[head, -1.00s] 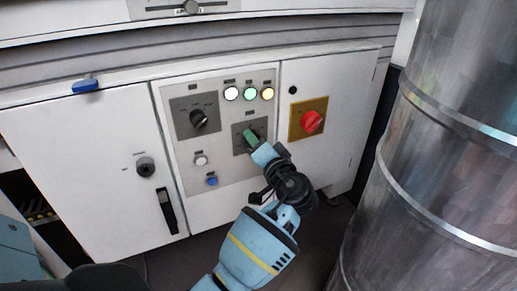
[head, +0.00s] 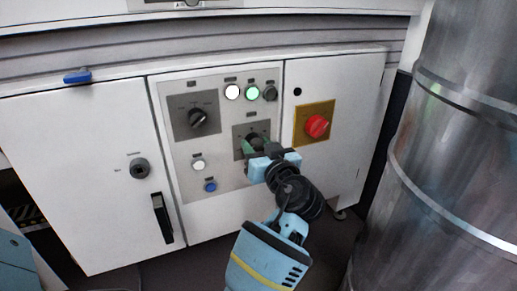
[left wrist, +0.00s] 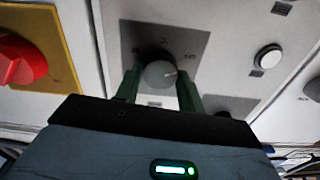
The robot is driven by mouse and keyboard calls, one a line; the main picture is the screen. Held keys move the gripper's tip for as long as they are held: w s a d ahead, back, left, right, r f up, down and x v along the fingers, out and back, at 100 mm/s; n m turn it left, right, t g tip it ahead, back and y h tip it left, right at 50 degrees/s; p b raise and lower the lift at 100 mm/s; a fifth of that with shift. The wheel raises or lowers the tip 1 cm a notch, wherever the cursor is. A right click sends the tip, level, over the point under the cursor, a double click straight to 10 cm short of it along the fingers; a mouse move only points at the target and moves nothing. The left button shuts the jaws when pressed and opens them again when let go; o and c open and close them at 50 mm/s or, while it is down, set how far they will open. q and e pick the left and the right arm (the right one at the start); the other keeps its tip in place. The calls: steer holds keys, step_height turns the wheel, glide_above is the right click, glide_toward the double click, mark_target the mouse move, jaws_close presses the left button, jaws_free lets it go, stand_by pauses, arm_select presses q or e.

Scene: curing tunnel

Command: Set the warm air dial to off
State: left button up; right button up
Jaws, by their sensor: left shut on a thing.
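A round dark dial (head: 257,140) sits on a grey plate in the middle of the control panel. My left gripper (head: 257,146) is on it, with one green finger at each side. The gripper is shut on this dial. Its lettering is too small to read. Another black dial (head: 198,118) sits on a grey plate up and left of it. My right gripper is not in view.
A red rotary switch (head: 317,125) on a yellow plate is close to the right. Above are a lit white lamp (head: 232,92), a lit green lamp (head: 252,92) and a dark lamp (head: 270,92). A large metal duct (head: 440,170) stands at the right.

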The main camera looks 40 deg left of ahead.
arm_select(q)
steer(key=shift+n, duration=0.5)
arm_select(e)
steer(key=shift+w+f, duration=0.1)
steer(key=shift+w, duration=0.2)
arm_select(q)
steer(key=o, duration=1)
steer(key=shift+d, duration=0.1)
steer(key=shift+c, duration=0.2)
